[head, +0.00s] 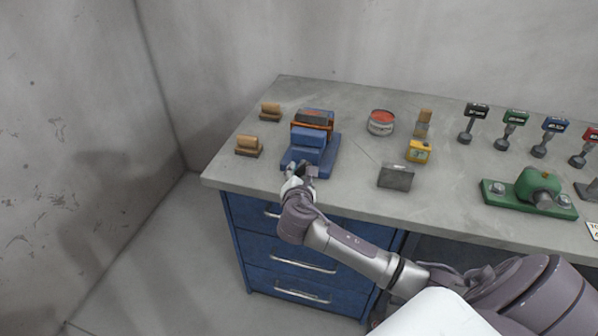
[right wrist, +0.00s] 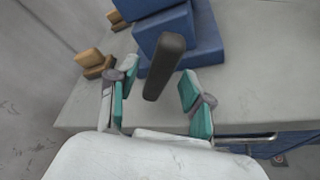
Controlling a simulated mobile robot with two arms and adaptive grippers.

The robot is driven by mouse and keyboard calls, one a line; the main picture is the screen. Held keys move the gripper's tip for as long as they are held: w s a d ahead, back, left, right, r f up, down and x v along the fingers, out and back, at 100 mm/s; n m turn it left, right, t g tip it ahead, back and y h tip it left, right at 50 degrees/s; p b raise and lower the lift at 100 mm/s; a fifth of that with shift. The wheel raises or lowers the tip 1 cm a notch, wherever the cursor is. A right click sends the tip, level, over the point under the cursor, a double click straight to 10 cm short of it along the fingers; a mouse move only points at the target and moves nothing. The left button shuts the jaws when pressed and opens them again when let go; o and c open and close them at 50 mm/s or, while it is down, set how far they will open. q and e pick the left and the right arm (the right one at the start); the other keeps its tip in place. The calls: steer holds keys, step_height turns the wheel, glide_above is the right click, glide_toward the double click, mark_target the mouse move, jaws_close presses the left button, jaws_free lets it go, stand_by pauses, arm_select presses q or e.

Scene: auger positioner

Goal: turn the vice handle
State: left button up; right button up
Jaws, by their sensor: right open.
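The blue vice (head: 309,141) stands on the grey workbench near its left front edge, with an orange-brown and grey piece at its back. The dark vice handle (right wrist: 165,66) points from the vice toward my right gripper in the right wrist view. My right gripper (right wrist: 155,92) is open, with a teal-padded finger on each side of the handle. The handle lies between the fingers with gaps on both sides. In the head view my right gripper (head: 301,172) is at the vice's front, and the handle is mostly hidden there. My left gripper is not in view.
Two wooden blocks on dark bases (head: 248,147) stand left of the vice. A round tin (head: 381,122), a yellow device (head: 418,151) and a grey block (head: 395,176) stand to its right. A green tool (head: 538,188) is farther right. Blue drawers (head: 262,238) with handles are below the benchtop.

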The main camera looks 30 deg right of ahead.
steer(key=shift+x, duration=0.9)
steer(key=shift+c, duration=0.2)
jaws_close()
steer(key=shift+f+m, duration=0.15)
steer(key=shift+m, duration=0.35)
steer(key=shift+m+t+b, duration=0.3)
steer(key=shift+t+b, duration=0.1)
steer(key=shift+o, duration=0.2)
jaws_free()
steer(key=v, duration=1.2)
steer(key=shift+r, duration=0.2)
